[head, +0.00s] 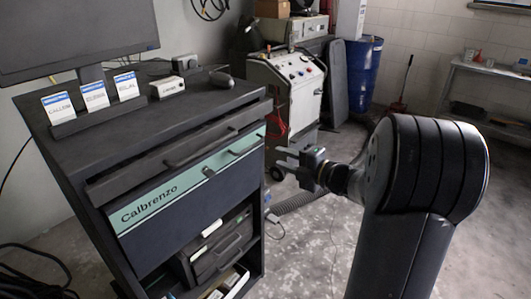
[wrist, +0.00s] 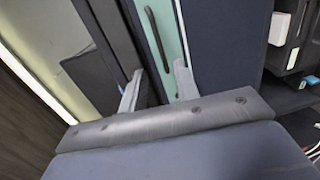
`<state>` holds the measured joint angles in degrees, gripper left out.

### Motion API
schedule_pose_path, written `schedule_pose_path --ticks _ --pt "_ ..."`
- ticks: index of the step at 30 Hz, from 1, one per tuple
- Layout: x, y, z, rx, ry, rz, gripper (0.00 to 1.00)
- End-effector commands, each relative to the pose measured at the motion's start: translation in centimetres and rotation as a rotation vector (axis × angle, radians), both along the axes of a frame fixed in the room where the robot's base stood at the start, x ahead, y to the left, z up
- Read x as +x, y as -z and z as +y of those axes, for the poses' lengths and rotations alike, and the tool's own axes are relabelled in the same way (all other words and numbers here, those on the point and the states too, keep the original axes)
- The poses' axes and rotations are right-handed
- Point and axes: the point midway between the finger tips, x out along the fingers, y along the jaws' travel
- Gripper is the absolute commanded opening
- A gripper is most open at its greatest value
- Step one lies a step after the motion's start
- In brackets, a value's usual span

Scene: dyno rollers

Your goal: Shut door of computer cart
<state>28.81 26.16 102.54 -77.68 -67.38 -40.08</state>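The computer cart (head: 60,170) is a dark grey cabinet at the left of the head view. I cannot tell whether the panel is fully shut. The teal strip (wrist: 168,32) and the dark panel (wrist: 225,45) also show in the wrist view, turned on their side. My gripper (head: 284,162) is right of the cart front, its fingers pointing left. In the wrist view its fingers (wrist: 157,88) are apart with nothing held between them.
A drawer (head: 180,150) with a long handle sits above the teal strip. Below the panel is an open compartment with a dark printer-like box (head: 217,248). A white machine (head: 290,95) and a blue barrel (head: 362,70) stand behind. The floor right of the cart is mostly clear.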

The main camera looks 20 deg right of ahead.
Motion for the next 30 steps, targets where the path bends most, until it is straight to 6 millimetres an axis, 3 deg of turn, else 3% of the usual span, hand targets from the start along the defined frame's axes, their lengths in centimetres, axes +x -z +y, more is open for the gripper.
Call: schedule_pose_path --ticks 18,30 --pt "7.8 0.7 5.7 -0.001 -0.001 0.001 0.3" --pt "8.5 0.9 6.2 -0.001 0.001 0.001 0.3"
